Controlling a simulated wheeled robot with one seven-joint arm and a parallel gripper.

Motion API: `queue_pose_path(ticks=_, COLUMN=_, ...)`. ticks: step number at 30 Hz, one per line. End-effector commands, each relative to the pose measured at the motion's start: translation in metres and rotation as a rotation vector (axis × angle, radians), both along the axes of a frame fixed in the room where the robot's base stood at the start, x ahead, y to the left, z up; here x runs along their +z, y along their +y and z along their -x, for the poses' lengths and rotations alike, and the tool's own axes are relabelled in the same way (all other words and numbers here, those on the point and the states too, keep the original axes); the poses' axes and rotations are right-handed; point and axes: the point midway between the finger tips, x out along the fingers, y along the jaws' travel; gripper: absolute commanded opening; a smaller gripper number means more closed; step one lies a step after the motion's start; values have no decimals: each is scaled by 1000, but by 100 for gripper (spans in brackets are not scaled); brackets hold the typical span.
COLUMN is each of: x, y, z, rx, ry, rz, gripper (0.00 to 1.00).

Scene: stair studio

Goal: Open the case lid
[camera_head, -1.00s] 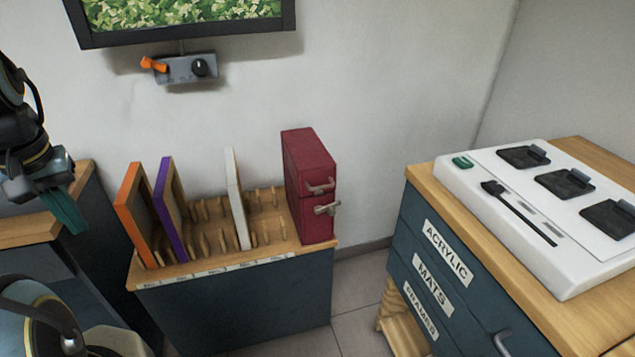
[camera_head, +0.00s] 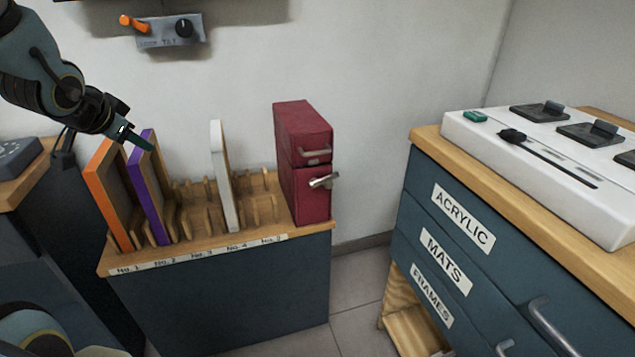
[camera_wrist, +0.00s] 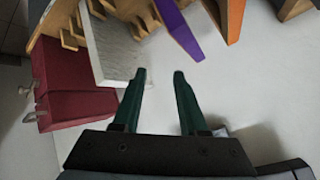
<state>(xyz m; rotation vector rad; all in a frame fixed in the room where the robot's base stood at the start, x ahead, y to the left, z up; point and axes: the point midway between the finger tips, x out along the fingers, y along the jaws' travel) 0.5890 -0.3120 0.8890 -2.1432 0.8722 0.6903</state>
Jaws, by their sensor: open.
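The case (camera_head: 304,165) is a dark red upright box at the right end of the slotted rack. Its upper part, the lid (camera_head: 304,131), appears shut, with a grey handle (camera_head: 314,153) on the front. A metal latch lever (camera_head: 323,181) sits just below the seam. In the wrist view the case (camera_wrist: 75,92) is at the left, apart from my fingers. My gripper (camera_head: 137,138) is at the left in the head view, near the top of the purple frame. In the wrist view my gripper (camera_wrist: 161,75) has its two green fingers spread, with nothing between them.
The rack (camera_head: 200,250) holds an orange frame (camera_head: 108,195), a purple frame (camera_head: 150,190) and a white panel (camera_head: 225,175) left of the case. A drawer cabinet (camera_head: 450,235) stands right, with floor between. A control box (camera_head: 170,31) is on the wall.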

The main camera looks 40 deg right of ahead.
Motion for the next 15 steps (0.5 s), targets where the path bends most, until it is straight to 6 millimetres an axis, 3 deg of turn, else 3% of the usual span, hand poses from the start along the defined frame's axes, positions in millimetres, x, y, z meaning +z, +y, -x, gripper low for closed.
queue_pose_path(ticks=1, x=-23, y=-28, z=0, rx=-118, ry=-68, rz=10, gripper=42)
queue_pose_path(ticks=5, x=-35, y=-97, z=15, rx=-423, ry=-237, rz=57, gripper=42)
queue_pose_path(ticks=9, x=-49, y=-163, z=56, rx=-745, ry=-395, rz=136, gripper=42)
queue_pose_path(ticks=12, x=-56, y=-194, z=91, rx=-940, ry=-479, rz=198, gripper=42)
queue_pose_path(ticks=15, x=-60, y=-213, z=121, rx=-1084, ry=-535, rz=252, gripper=42)
